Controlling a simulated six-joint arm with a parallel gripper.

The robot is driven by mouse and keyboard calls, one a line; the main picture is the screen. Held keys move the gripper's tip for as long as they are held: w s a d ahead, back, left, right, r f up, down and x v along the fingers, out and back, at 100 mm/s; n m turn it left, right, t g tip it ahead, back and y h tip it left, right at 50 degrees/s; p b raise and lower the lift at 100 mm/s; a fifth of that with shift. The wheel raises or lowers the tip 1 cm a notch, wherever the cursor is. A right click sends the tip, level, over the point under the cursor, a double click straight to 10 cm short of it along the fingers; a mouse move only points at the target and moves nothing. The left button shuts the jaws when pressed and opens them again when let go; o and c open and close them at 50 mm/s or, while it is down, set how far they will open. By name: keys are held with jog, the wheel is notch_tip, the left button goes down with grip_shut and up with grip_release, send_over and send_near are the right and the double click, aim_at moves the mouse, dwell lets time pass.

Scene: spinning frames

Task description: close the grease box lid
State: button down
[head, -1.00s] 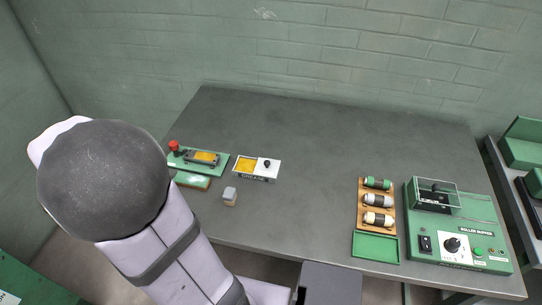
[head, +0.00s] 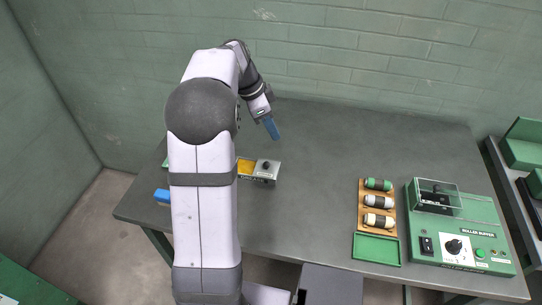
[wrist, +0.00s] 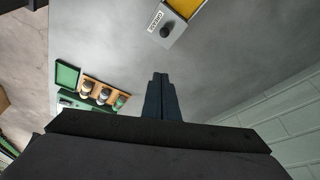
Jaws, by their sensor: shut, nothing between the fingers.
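The grease box (head: 258,181) stands on the table just right of my arm. Its yellow grease (head: 246,167) shows uncovered at the left. The lid (head: 275,168), a grey plate with a black knob (head: 266,165), lies at the right side. In the wrist view the knob (wrist: 166,30), the label and the yellow grease (wrist: 187,7) show at the top. My gripper (head: 272,129) is shut and empty, above the table and beyond the box, apart from it. Its dark blue fingers (wrist: 160,95) are together in the wrist view.
A wooden rack (head: 376,206) with several rollers, a green tray (head: 376,248) and the roller buffer machine (head: 462,235) stand at the right. A small blue object (head: 162,196) shows left of my arm. My arm hides much of the table's left. The middle is clear.

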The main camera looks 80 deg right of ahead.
jog(key=p, duration=0.4)
send_over(275, 166)
jog(key=s, duration=0.2)
notch_tip(275, 166, down, 9)
jog(key=shift+w+a+f+p, duration=0.15)
jog(key=shift+w+f+p, duration=0.15)
jog(key=shift+w, duration=0.25)
jog(key=shift+w+a+f+p, duration=0.1)
jog(key=shift+w+f+p, duration=0.15)
jog(key=shift+w, duration=0.25)
jog(key=shift+w+a+f, duration=0.2)
jog(key=shift+w+f, duration=0.05)
jog(key=shift+w, duration=0.25)
jog(key=shift+w, duration=0.25)
jog(key=w+b, duration=0.3)
jog(key=w, duration=0.4)
jog(key=shift+w+f, duration=0.1)
jog(key=shift+w, duration=0.2)
